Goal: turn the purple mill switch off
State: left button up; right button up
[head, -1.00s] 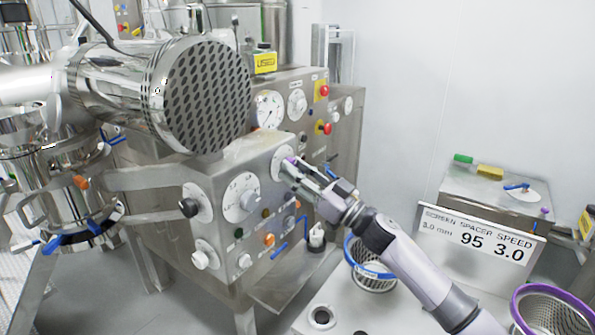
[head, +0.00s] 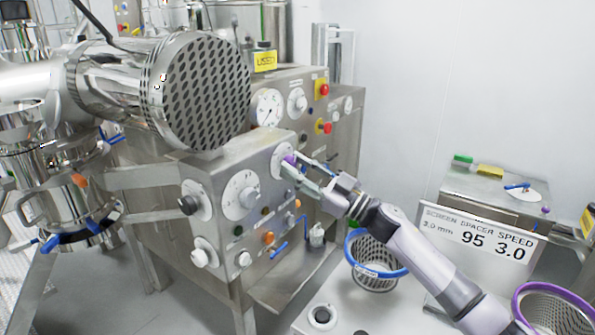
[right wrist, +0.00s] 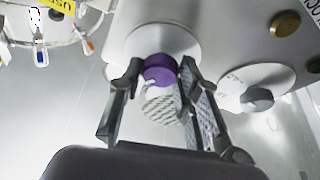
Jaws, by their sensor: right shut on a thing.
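The purple mill switch (head: 289,159) is a round knob on a pale round plate at the upper right of the steel control panel's front. In the right wrist view the purple knob (right wrist: 159,69) sits between the two fingers of my right gripper (right wrist: 161,78). A small white mark shows on the knob's lower left. In the head view my right gripper (head: 296,164) reaches in from the lower right and is shut on the switch, one finger on each side. The fingers partly hide the knob and its plate. My left gripper is not in view.
A black knob (head: 188,205) and a grey dial (head: 246,197) share the panel. Red buttons (head: 322,89) are on the cabinet behind.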

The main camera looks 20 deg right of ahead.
jog(key=n+g+y, duration=0.1)
jog(key=n+g, duration=0.1)
jog(key=n, duration=0.3)
jog(key=shift+d, duration=0.15)
jog(key=n+g, duration=0.1)
jog(key=n, duration=0.1)
jog(key=n+g, duration=0.1)
jog(key=n, duration=0.2)
jog(key=shift+w+r+b, duration=0.1)
jog(key=shift+r+b, duration=0.1)
jog(key=shift+b, duration=0.2)
jog(key=n+g, duration=0.2)
jog(key=n, duration=0.2)
jog(key=shift+r+n, duration=0.1)
jog(key=shift+n, duration=0.3)
jog(key=shift+n+g+h, duration=0.3)
jog(key=shift+n+h, duration=0.2)
jog(key=shift+n, duration=0.7)
jog(key=o, duration=1.1)
jog(key=shift+o, duration=0.2)
jog(key=shift+d, duration=0.15)
jog(key=v, duration=1.2)
